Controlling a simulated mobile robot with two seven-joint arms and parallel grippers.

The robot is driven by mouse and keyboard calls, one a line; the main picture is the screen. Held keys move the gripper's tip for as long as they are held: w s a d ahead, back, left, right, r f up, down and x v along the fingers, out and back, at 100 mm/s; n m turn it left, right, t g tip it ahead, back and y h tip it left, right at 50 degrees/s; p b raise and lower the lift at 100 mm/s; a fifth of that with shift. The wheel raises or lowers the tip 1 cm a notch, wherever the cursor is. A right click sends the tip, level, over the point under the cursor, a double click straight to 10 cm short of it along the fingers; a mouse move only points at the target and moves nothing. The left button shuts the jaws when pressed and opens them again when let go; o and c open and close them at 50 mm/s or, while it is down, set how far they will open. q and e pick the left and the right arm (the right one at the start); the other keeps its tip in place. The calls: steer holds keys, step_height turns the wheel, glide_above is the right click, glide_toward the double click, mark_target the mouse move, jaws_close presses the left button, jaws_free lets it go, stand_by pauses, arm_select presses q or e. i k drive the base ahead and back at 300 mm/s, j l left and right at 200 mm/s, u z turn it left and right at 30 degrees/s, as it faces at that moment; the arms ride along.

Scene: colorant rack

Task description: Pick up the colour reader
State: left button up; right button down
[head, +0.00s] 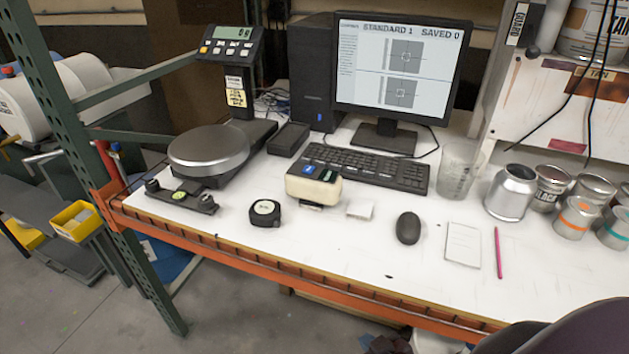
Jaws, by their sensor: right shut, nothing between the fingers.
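The colour reader appears to be the cream block (313,190) with a dark top and a blue and a green button. It stands on the white bench top, in front of the keyboard's left end. Nothing holds it. A dark rounded part of my right gripper or its arm (565,330) shows at the bottom right corner, well apart from the reader. Its fingertips do not show clearly. My left gripper is not in view.
A tape measure (265,212) is left of the reader; a small white block (360,209) and mouse (408,228) are right. A scale (209,149), keyboard (370,168), monitor (397,66), clear beaker (456,176) and several cans (510,193) stand around.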

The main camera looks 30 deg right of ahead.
mark_target(324, 186)
steer(key=k, duration=0.45)
steer(key=i+j+z, duration=0.1)
steer(key=z, duration=0.3)
steer(key=i+j+z, duration=0.15)
steer(key=z, duration=0.3)
steer(key=i+j+z, duration=0.2)
steer(key=j, duration=0.35)
steer(key=i+j+z, duration=0.1)
steer(key=i+j, duration=0.1)
steer(key=j, duration=0.1)
